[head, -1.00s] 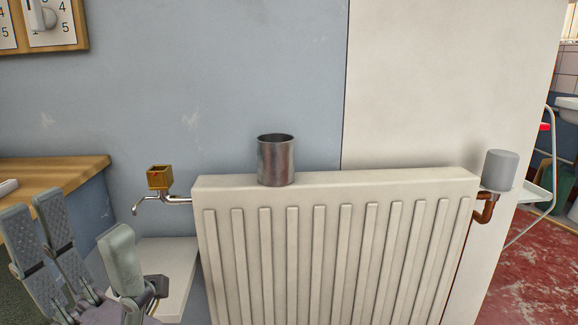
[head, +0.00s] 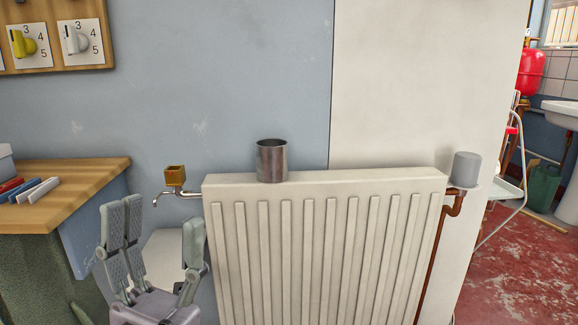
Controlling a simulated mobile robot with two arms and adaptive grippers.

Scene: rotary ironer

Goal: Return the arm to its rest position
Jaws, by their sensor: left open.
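My left gripper (head: 160,250) is in the lower left of the head view. Its grey fingers point upward and stand wide apart, with nothing between them. It is in front of a white ledge and just left of the white radiator (head: 320,245). It looks apart from the radiator, though the depth gap is hard to judge. My right gripper does not show. Most of my left arm is below the picture edge.
A metal cup (head: 271,161) stands upright on the radiator. A brass valve (head: 175,176) with a spout is at its left, a grey knob (head: 466,168) at its right. A wooden worktop (head: 85,190) with coloured sticks lies left. Red floor (head: 515,265) is open at right.

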